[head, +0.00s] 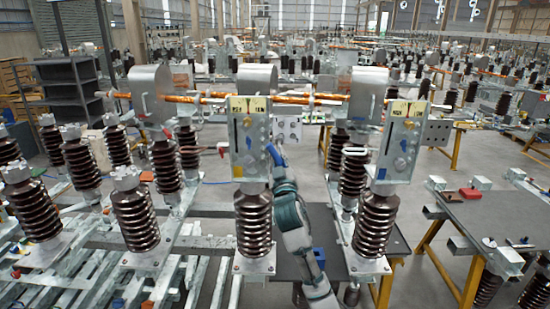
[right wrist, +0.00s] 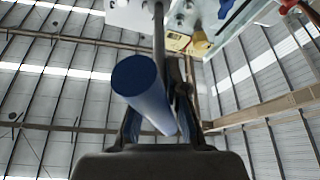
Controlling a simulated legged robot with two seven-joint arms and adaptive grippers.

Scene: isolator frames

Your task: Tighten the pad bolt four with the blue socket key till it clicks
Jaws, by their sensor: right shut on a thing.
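The blue socket key (head: 273,153) is in my right gripper (head: 281,172), in front of the middle of the frame row in the head view. In the right wrist view its thick blue handle (right wrist: 143,90) lies between the dark fingers, and a thin grey shaft (right wrist: 159,45) runs up from it. The shaft's far end is at the top edge, close to a pale pad plate (right wrist: 128,12) with bolts. The pad plate also shows in the head view (head: 288,128), just above the gripper. I cannot tell whether the socket sits on a bolt. My left gripper is not seen.
Brown ribbed insulators (head: 254,225) stand close left and right of my right arm, under upright metal plates with yellow labels (head: 248,106). An orange-wrapped rod (head: 210,99) crosses above. Another table (head: 490,220) stands at right.

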